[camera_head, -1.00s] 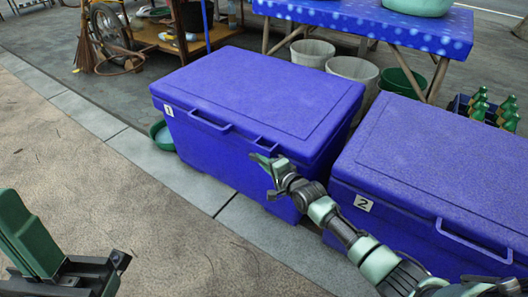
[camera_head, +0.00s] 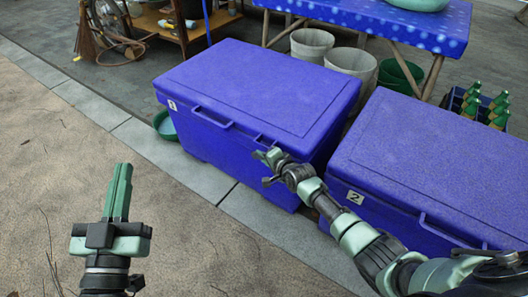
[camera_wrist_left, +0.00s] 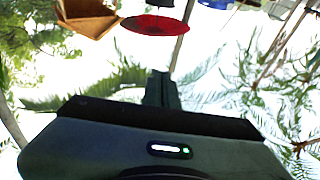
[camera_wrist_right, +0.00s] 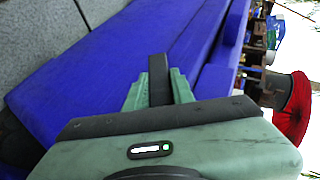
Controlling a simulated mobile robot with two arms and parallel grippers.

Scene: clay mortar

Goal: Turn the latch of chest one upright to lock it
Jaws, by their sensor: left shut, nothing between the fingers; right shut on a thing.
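Chest one (camera_head: 260,90) is a blue lidded box with a "1" label at its front left corner. My right gripper (camera_head: 266,156) is at the right part of its front face, under the lid rim. In the right wrist view its green fingers are closed around a dark bar, which I take for the latch (camera_wrist_right: 158,78). My left gripper (camera_head: 123,168) is shut and empty, pointing up over the paving, well away from the chest.
Chest two (camera_head: 440,150) stands close to the right of chest one, with my right arm passing in front of it. A blue-topped table (camera_head: 380,22) and buckets (camera_head: 350,64) are behind. A green basin (camera_head: 164,124) sits left of chest one. Paving in front is open.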

